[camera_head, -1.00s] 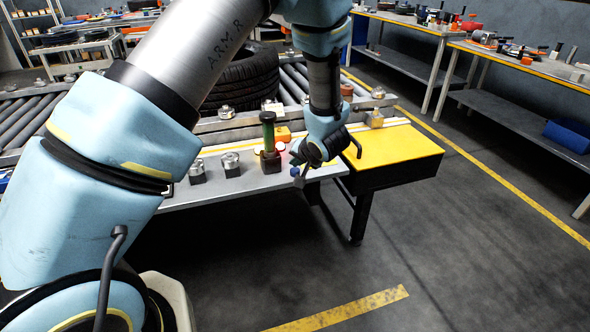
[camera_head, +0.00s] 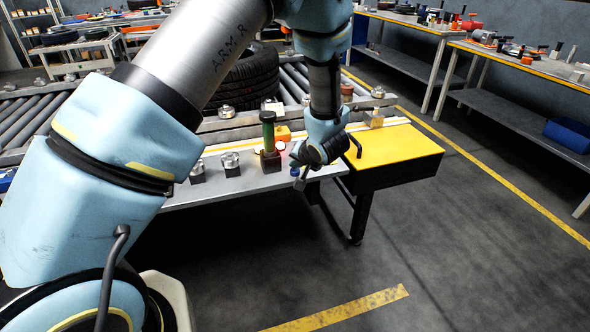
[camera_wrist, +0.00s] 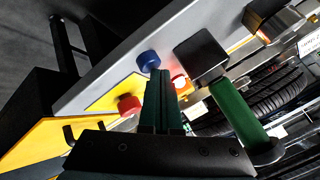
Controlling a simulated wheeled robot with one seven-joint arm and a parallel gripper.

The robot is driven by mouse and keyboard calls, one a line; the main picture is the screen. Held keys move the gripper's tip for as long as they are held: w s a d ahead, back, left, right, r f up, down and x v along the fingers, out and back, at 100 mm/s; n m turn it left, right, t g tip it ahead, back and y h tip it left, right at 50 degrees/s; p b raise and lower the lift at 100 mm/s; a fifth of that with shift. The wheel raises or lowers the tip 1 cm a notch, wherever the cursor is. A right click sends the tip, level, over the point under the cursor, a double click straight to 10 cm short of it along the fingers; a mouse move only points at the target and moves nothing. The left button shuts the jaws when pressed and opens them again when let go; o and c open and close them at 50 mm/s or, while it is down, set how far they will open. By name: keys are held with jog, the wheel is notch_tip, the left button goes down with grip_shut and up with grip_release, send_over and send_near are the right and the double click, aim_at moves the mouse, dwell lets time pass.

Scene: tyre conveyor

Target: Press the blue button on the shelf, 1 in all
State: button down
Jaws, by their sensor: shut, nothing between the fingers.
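The blue button (camera_wrist: 148,60) is a round blue cap on the edge of the grey shelf in the wrist view. It shows small beside my fingers in the head view (camera_head: 294,172). My gripper (camera_wrist: 161,75) is shut and empty. In the wrist view its fingertips lie just below and to the right of the blue button, with a small gap in the picture. Whether they touch it cannot be told. In the head view my gripper (camera_head: 300,184) is at the shelf's front edge, partly covering the button area.
A red button (camera_wrist: 129,105) and a glowing red light (camera_wrist: 180,83) are close to the fingers. A green cylinder on a dark block (camera_head: 269,140) stands left of my gripper. A yellow-topped box (camera_head: 392,147) lies to the right. The floor in front is clear.

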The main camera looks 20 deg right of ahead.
aim_at(296, 172)
jog(key=shift+f, duration=0.25)
jog(key=shift+r, duration=0.1)
dwell(0.3)
jog(key=shift+r+p, duration=0.85)
jog(key=shift+p, duration=0.35)
notch_tip(296, 172, up, 5)
jog(key=p, duration=0.5)
jog(key=shift+p, duration=0.4)
